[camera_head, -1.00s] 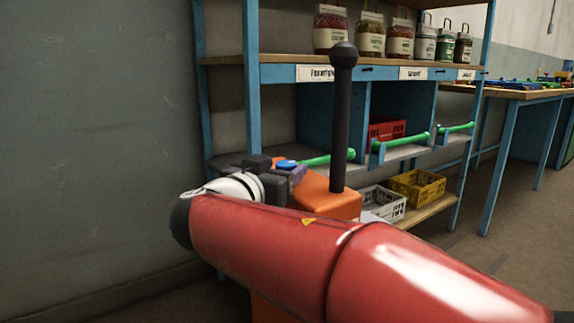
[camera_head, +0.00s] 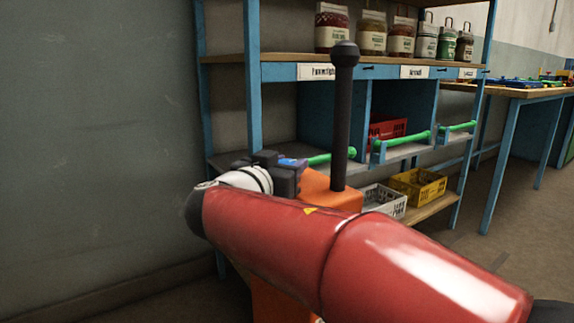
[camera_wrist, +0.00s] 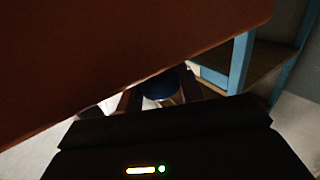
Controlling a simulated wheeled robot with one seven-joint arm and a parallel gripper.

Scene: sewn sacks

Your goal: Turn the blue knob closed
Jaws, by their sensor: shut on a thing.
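The blue knob (camera_head: 288,162) shows only as a small patch at the end of my arm in the head view, next to an orange body (camera_head: 325,192). In the wrist view the knob (camera_wrist: 160,87) is a dark blue round shape, partly cut off by a large reddish-orange surface (camera_wrist: 110,50). My gripper (camera_wrist: 157,98) has its two fingers on either side of the knob, shut on it. In the head view my dark wrist parts hide most of the fingers and knob, so the knob's turn angle cannot be told.
A black post with a ball top (camera_head: 343,110) rises from the orange body, close to my gripper. Behind stands a blue shelf rack (camera_head: 253,95) with jars, green bars and crates. A grey wall (camera_head: 100,130) is at left. Open floor lies at right.

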